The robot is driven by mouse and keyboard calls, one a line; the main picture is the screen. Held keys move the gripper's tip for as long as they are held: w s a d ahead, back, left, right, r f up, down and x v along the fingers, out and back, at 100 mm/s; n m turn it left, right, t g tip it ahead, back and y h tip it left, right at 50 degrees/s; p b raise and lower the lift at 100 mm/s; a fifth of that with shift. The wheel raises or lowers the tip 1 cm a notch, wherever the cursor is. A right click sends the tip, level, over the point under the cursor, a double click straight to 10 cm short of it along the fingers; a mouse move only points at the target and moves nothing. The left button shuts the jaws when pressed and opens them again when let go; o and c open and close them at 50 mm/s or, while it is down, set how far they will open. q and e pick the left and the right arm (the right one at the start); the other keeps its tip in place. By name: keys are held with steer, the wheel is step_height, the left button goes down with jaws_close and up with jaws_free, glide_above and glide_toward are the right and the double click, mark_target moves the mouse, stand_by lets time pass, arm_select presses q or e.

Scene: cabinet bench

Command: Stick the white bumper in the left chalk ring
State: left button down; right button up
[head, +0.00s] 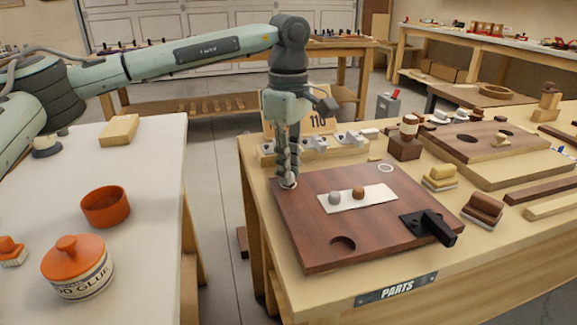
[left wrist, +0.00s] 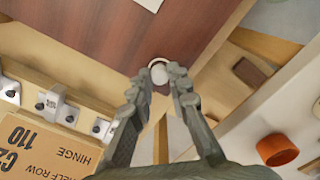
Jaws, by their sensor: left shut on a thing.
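My left gripper (head: 287,180) points down at the far left corner of the dark red-brown door panel (head: 310,215). It is shut on the small white bumper (head: 288,183), mostly hidden by the fingertips. In the left wrist view the white bumper (left wrist: 159,75) shows between the fingertips (left wrist: 157,82), over the left chalk ring (left wrist: 156,61) near the panel's corner. I cannot tell whether the bumper touches the panel. The right chalk ring (head: 386,168) is empty, at the panel's far right corner. My right gripper is not in view.
A white card (head: 375,199) with a grey and a brown bumper lies mid-panel. A black hinge (head: 430,226) sits at the panel's right, a round recess (head: 342,243) in front. Metal hinges on a wooden rack (head: 320,146) stand behind. An orange-lidded glue jar (head: 78,270) is on the left table.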

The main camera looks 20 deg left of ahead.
arm_select(q)
steer(key=shift+f, duration=0.35)
steer(key=shift+s+f, duration=0.1)
steer(key=shift+f, duration=0.15)
stand_by(1.5)
steer(key=c, duration=1.5)
jaws_free()
steer(key=shift+c, duration=0.2)
steer(key=o, duration=0.6)
steer(key=shift+r, duration=0.2)
steer(key=shift+c, duration=0.2)
steer(key=shift+r+p, duration=2.25)
steer(key=shift+r, duration=1.55)
